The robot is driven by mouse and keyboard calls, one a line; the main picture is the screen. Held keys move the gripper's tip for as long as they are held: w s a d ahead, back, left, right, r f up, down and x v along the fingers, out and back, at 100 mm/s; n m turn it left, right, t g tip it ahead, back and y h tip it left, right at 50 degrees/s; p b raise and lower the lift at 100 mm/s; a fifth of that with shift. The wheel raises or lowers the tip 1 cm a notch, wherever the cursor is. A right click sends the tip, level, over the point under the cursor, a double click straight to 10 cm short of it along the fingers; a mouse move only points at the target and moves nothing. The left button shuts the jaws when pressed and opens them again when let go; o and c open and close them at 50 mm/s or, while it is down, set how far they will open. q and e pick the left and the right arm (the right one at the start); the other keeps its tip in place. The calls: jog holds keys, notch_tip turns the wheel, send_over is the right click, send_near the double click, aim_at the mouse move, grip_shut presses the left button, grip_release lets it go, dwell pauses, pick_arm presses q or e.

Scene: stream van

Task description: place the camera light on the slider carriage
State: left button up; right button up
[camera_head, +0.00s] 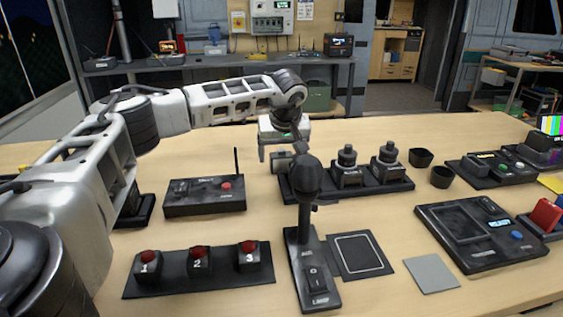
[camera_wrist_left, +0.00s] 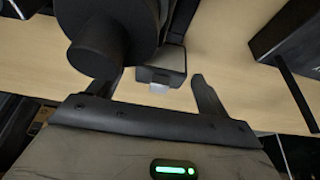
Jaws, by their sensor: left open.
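My left gripper (camera_head: 281,150) hangs fingers-down beyond the black lamp, open. A small grey block (camera_head: 281,163), likely the camera light, is just below it, at the left end of a long black base (camera_head: 384,187). In the left wrist view, the block (camera_wrist_left: 162,66) with a pale front part lies between the open fingertips (camera_wrist_left: 155,82), with gaps on both sides. The lamp head partly hides the gripper and block in the head view. I cannot tell which part is the slider carriage. My right gripper is not in view.
The upright black lamp (camera_head: 305,190) stands close in front of my gripper; its head (camera_wrist_left: 98,45) looms large in the wrist view. A box with an antenna (camera_head: 205,197) is left. Black knob units (camera_head: 347,168) stand on the base.

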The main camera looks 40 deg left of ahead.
pick_arm(q)
jog(key=shift+w+a+f, duration=0.2)
jog(key=shift+a+f, duration=0.05)
jog(key=shift+f, duration=0.35)
jog(key=c, duration=1.1)
jog(key=shift+r, duration=0.15)
jog(key=shift+r, duration=0.3)
notch_tip(320, 180, up, 2)
jog(key=shift+r, duration=0.1)
jog(key=s+d+r, duration=0.5)
jog(key=s+r, duration=0.1)
jog(key=s, duration=0.1)
jog(key=s+d+r+b, duration=0.1)
jog(key=s+d+r, duration=0.2)
jog(key=s+r, duration=0.1)
jog(key=shift+s+d, duration=0.2)
jog(key=shift+d, duration=0.1)
